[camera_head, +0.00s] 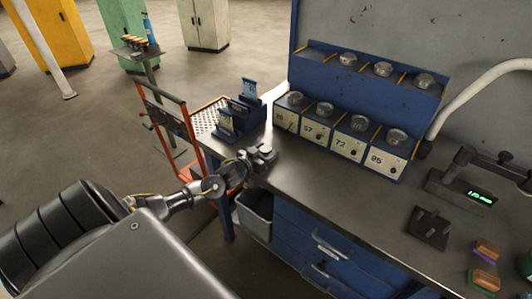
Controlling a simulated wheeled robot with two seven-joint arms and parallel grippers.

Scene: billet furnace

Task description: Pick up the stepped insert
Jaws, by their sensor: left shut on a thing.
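My left gripper (260,158) is over the left end of the workbench, near the blue rack. It is shut on a small grey metal part, which I take to be the stepped insert. The fingers hide most of that part, and its steps are too small to make out. Several round metal pieces, similar in colour, sit on the blue two-tier rack; one is on the bay marked 72 (357,123) and one on the bay marked 95 (397,137). My right gripper is not in view.
The dark bench top (340,195) is clear in its middle. A blue holder (241,112) stands at its left end. A gauge with a green display (480,197), a dark plate (429,228) and coloured blocks (486,251) lie at right. A grey bin (254,213) hangs below.

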